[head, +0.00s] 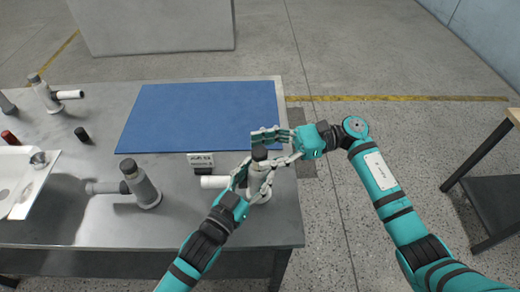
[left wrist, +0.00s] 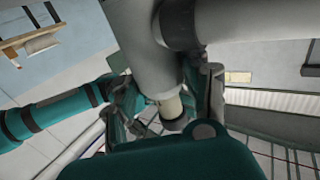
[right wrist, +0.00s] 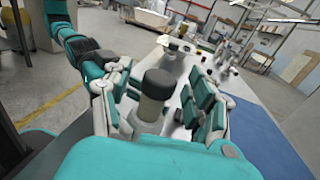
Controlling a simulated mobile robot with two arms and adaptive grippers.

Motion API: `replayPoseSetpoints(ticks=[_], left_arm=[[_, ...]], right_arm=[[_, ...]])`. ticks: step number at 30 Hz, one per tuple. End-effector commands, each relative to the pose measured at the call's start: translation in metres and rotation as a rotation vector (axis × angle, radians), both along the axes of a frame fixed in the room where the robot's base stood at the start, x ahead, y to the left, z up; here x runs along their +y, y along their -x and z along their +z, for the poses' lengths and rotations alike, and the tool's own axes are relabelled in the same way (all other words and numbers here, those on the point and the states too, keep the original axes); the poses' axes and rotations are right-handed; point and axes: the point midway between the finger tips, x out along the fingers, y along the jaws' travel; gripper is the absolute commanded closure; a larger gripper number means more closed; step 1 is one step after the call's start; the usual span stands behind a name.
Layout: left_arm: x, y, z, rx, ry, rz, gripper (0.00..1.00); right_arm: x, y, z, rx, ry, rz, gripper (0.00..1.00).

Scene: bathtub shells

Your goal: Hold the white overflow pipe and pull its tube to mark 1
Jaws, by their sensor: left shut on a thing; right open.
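The white overflow pipe (head: 258,181) stands upright near the table's right front corner, with a side arm (head: 213,182) pointing left. Its dark cap and pale tube (right wrist: 153,104) show at the top in the right wrist view. My left gripper (head: 254,178) is shut on the pipe's body; the left wrist view shows its fingers (left wrist: 165,100) on either side of the pipe. My right gripper (head: 270,139) is open at the top of the pipe, its fingers on both sides of the cap (right wrist: 158,83). I cannot read any marks on the tube.
A grey overflow pipe (head: 141,187) stands to the left, with another pipe (head: 47,95) at the back left. A small sign (head: 201,160) stands behind the side arm. A blue mat (head: 200,115) lies behind. A white basin (head: 22,175) is at the far left.

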Motion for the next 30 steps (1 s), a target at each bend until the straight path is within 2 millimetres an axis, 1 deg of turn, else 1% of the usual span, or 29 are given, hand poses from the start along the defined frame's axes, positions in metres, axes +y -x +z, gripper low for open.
replayPoseSetpoints(ticks=[1, 9, 12, 15, 21, 30], left_arm=[[0.0, 0.0, -0.002, 0.004, -0.001, -0.001, 0.9], [-0.001, 0.001, -0.002, 0.004, 0.0, -0.001, 0.9], [-0.001, 0.001, -0.002, 0.004, 0.0, -0.001, 0.9], [-0.001, 0.001, -0.002, 0.004, 0.0, -0.001, 0.9], [-0.001, 0.001, -0.002, 0.004, 0.0, -0.001, 0.9], [-0.001, 0.001, -0.002, 0.004, -0.001, -0.001, 0.9]], right_arm=[[-0.01, -0.003, 0.0, -0.001, 0.003, -0.005, 0.41], [-0.067, -0.015, 0.0, 0.001, 0.004, -0.005, 0.41], [-0.083, -0.019, 0.0, 0.0, 0.003, -0.005, 0.41], [-0.095, -0.022, 0.0, 0.001, 0.002, -0.004, 0.41], [-0.105, -0.023, 0.0, 0.0, 0.001, -0.004, 0.41], [-0.105, -0.023, 0.0, 0.0, 0.001, -0.003, 0.41]])
